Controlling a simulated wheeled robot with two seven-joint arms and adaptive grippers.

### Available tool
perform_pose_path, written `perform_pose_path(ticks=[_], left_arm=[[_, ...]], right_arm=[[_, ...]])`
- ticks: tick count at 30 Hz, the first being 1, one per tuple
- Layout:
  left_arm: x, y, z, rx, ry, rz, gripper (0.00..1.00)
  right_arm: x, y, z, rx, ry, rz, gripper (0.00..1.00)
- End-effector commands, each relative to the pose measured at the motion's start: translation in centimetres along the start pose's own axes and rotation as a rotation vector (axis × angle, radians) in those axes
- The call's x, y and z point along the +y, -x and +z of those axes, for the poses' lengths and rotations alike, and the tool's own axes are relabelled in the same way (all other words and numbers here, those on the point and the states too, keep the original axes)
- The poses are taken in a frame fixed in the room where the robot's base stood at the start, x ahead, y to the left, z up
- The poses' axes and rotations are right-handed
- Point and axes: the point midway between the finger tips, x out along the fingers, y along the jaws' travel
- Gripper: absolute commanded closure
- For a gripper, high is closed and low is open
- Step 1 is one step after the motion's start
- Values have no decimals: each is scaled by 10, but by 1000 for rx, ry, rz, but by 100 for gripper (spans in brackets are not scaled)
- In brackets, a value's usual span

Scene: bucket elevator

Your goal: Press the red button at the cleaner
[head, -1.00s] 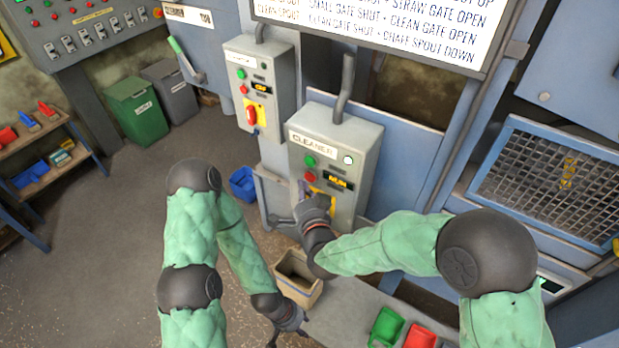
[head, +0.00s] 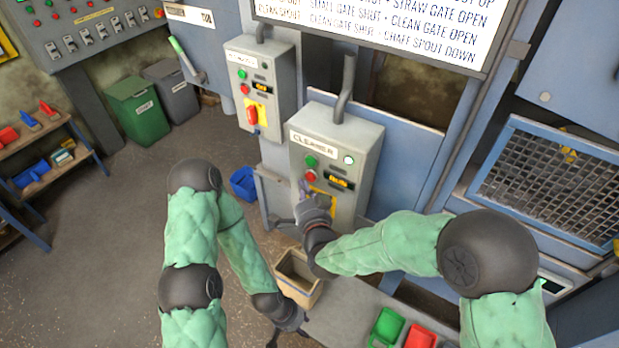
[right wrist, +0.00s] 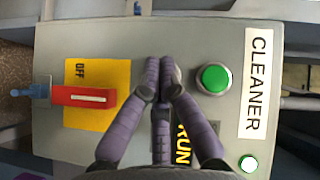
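The cleaner box (head: 325,160) is a grey control box on a post, labelled CLEANER. Its red button (head: 311,177) shows below the green button (head: 311,161) in the head view. My right gripper (head: 305,187) is just in front of the box, below the red button in the picture. In the right wrist view its fingers (right wrist: 160,64) are together and empty, beside the green button (right wrist: 213,78). Contact cannot be told. My left gripper (head: 287,337) is low, fingers spread, partly cut off by the frame edge.
A red switch lever (right wrist: 83,97) on a yellow OFF plate sits beside the fingers. Another control box (head: 260,85) stands to the left. An open bin (head: 298,290) is below my right gripper. Green (head: 387,326) and red (head: 420,336) containers sit on the bench.

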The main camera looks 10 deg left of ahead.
Motion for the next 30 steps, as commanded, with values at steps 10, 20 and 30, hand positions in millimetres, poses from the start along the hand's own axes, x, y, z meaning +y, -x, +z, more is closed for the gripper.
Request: perform_pose_path(ticks=[10, 20, 30], left_arm=[[-3, -8, 0, 0, 0, 0, 60], [-3, -8, 0, 0, 0, 0, 60], [-4, -10, 0, 0, 0, 0, 60]], right_arm=[[3, -5, -5, 1, 0, -1, 100], [2, -6, -6, 0, 0, 0, 100], [3, -8, -7, 1, 0, -1, 100]])
